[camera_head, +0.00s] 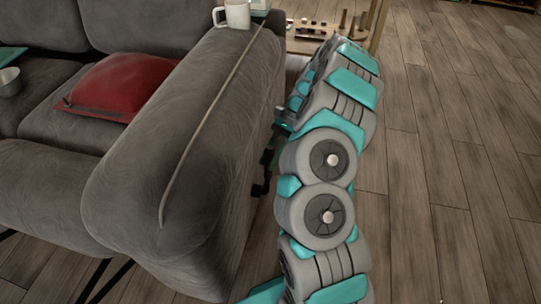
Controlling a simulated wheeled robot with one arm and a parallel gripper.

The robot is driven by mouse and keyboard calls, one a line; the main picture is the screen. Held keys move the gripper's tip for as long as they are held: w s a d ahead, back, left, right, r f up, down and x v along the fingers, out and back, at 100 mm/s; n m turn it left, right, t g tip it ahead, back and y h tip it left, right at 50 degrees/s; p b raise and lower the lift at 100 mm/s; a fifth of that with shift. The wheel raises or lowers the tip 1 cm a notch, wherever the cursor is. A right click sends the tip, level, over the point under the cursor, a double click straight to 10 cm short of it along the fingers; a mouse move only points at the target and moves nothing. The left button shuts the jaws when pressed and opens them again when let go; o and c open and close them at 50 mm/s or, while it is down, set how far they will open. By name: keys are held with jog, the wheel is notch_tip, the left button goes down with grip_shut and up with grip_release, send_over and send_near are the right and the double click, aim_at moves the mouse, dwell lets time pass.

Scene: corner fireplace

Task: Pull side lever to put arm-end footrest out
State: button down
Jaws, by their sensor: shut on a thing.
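A grey sofa (130,190) with a broad padded arm fills the left half of the head view. A small dark lever (262,187) shows on the outer side of the sofa arm, partly behind my arm. My grey and teal arm stands upright along that side. My gripper (272,158) is dark and mostly hidden beside the sofa's side, close to the lever. It is shut on the lever, though the fingertips are hard to make out. No extended footrest is visible.
A white mug (233,14) stands on the sofa arm, with a thin rod (205,130) lying along its top. A red cushion (122,86) and a metal bowl (10,81) are on the seat. A wooden rack (318,35) stands behind. The wooden floor (450,170) at right is clear.

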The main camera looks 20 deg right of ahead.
jog(key=shift+d, duration=0.1)
dwell(0.3)
jog(key=c, duration=0.6)
grip_release()
jog(key=v, duration=0.7)
jog(key=shift+w+d+r, duration=0.25)
